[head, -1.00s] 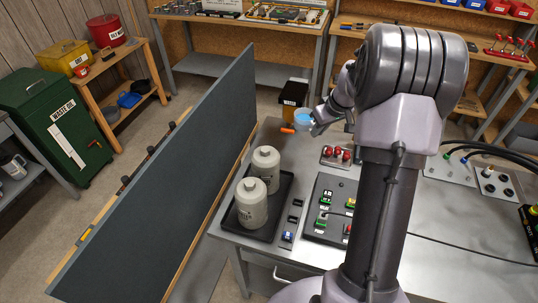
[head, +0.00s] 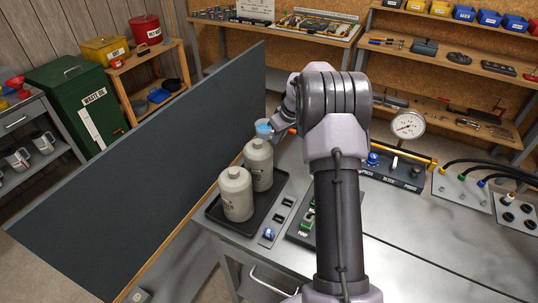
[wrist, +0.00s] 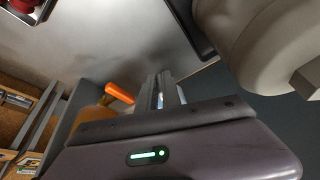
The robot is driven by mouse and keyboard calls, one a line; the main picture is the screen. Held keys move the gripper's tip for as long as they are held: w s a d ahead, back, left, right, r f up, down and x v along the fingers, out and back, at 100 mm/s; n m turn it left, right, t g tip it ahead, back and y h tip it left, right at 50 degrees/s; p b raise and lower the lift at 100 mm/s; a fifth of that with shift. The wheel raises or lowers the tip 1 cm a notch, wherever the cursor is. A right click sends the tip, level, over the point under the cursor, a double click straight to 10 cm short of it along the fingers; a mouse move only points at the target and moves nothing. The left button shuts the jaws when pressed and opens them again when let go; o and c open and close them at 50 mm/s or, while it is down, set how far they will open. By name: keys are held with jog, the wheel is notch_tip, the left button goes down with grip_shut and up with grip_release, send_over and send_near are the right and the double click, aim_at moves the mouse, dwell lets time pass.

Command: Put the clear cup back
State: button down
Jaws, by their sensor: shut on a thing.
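The clear cup (head: 263,129), with blue at its rim, is held up beyond the two grey bottles, close to the dark upright panel. My gripper (head: 273,132) is shut on the cup. My arm covers part of the gripper in the head view. In the wrist view my gripper's fingers (wrist: 164,90) point away from the camera, and I cannot make out the cup there.
Two grey bottles (head: 237,195) stand in a black tray (head: 213,207) on the metal bench. A tall dark panel (head: 150,170) stands left of the bench. An orange handle (wrist: 118,92) is near the fingers. A pressure gauge (head: 408,125) stands at the right.

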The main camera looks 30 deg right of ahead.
notch_tip(320, 180, down, 7)
jog(key=shift+r+b, duration=0.1)
jog(key=shift+b, duration=0.65)
jog(key=shift+s, duration=0.1)
jog(key=shift+f, duration=0.25)
jog(key=c, duration=1.5)
grip_release()
jog(key=shift+c, duration=0.2)
jog(key=shift+r, duration=0.15)
